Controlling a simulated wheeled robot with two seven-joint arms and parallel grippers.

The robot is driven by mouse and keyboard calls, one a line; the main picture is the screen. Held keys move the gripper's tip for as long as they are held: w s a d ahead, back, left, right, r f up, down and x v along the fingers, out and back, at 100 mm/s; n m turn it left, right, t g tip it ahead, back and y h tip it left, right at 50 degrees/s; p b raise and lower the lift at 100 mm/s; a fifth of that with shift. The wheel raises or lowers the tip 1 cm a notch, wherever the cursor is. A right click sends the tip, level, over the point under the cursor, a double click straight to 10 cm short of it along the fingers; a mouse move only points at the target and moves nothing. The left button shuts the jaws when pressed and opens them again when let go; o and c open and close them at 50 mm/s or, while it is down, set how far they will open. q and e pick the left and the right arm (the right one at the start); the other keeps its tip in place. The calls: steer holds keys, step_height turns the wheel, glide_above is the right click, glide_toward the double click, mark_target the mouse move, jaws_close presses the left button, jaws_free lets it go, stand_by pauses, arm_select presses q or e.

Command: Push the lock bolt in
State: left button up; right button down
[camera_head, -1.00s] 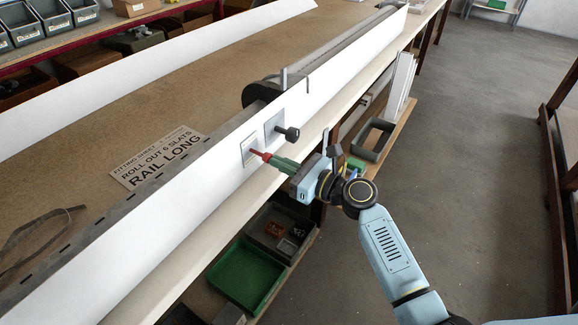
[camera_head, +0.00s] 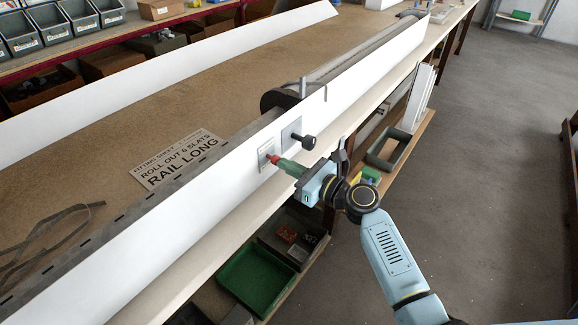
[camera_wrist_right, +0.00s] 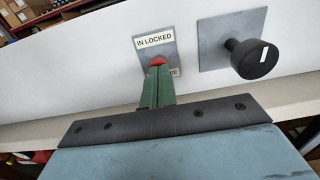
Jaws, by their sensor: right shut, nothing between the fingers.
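The red lock bolt (camera_head: 271,158) sits at a small grey plate (camera_head: 265,151) on the white profile's front face. Only a short red end of the bolt shows. My left gripper is not in view.
A black knob (camera_head: 308,142) sticks out of a second grey plate (camera_head: 291,132) just right of the bolt. A green tray (camera_head: 254,280) is below the bench.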

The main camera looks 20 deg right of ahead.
steer(key=v, duration=1.4)
steer(key=s+f+n+g+h, duration=0.2)
steer(key=f+n, duration=0.1)
steer(key=f, duration=0.7)
steer(key=s+f+n+g+h, duration=0.2)
steer(key=f, duration=0.9)
steer(key=s+f+n+g+h, duration=0.3)
steer(key=s+f+n+g, duration=0.35)
steer(key=s+f, duration=0.65)
steer(key=s+f+n+g+h, duration=0.1)
steer(key=s+f+n, duration=0.3)
steer(key=s+n, duration=0.2)
steer(key=s+a+f+n+g+h, duration=0.1)
steer(key=s+f+n, duration=0.4)
steer(key=s+n, duration=0.2)
steer(key=s+f+n+g, duration=0.1)
steer(key=s+f+n, duration=0.4)
steer(key=s, duration=0.5)
steer(key=shift+s+a+f+n+h+p, duration=0.2)
steer(key=shift+s+n+h+p, duration=0.15)
steer(key=shift+n, duration=0.7)
steer(key=shift+g, duration=0.25)
